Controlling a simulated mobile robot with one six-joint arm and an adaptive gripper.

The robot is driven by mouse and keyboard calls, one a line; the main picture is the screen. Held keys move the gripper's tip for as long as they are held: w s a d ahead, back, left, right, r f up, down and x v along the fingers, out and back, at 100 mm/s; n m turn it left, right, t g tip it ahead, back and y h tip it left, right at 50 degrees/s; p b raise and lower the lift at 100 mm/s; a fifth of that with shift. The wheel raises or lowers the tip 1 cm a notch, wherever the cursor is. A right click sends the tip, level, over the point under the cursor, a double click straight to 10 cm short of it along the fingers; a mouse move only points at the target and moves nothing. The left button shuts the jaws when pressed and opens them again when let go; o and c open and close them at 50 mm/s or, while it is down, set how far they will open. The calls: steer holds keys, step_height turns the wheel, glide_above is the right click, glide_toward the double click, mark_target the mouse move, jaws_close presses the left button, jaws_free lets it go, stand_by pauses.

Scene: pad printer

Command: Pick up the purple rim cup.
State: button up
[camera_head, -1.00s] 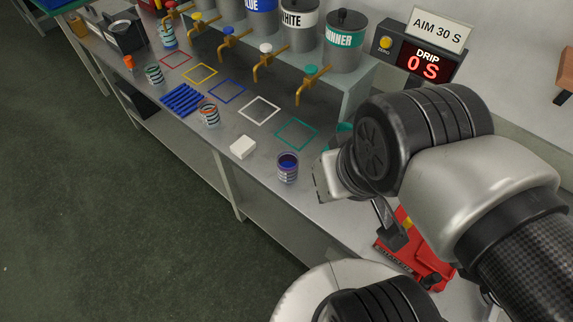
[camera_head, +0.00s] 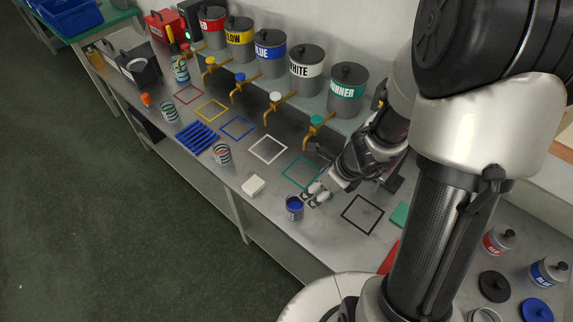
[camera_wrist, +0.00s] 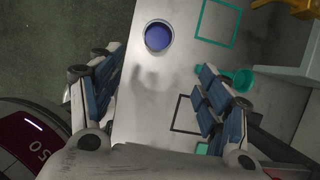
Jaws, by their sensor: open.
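A small cup with blue-purple contents and a banded side (camera_head: 294,208) stands upright near the front edge of the bench; it looks like the purple rim cup, though its rim colour is hard to make out. My gripper (camera_head: 317,194) is just to its right, low over the bench. In the wrist view, the cup (camera_wrist: 159,37) lies beyond the fingertips, roughly centred between the lines of the two fingers. My gripper (camera_wrist: 160,68) is open, with nothing between its fingers.
A blue rack (camera_head: 197,137) lies farther left. Taps, such as the teal one (camera_head: 316,121), overhang the back. A black square outline (camera_head: 362,214) marks clear bench on the right.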

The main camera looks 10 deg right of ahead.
steer(key=b, duration=0.7)
glide_toward(297, 203)
steer(key=shift+w+a+f+b, duration=0.2)
steer(key=shift+a+f+b, duration=1.5)
steer(key=shift+f+b, duration=0.15)
steer(key=shift+r, duration=0.1)
steer(key=shift+c, duration=0.3)
steer(key=c, duration=1.5)
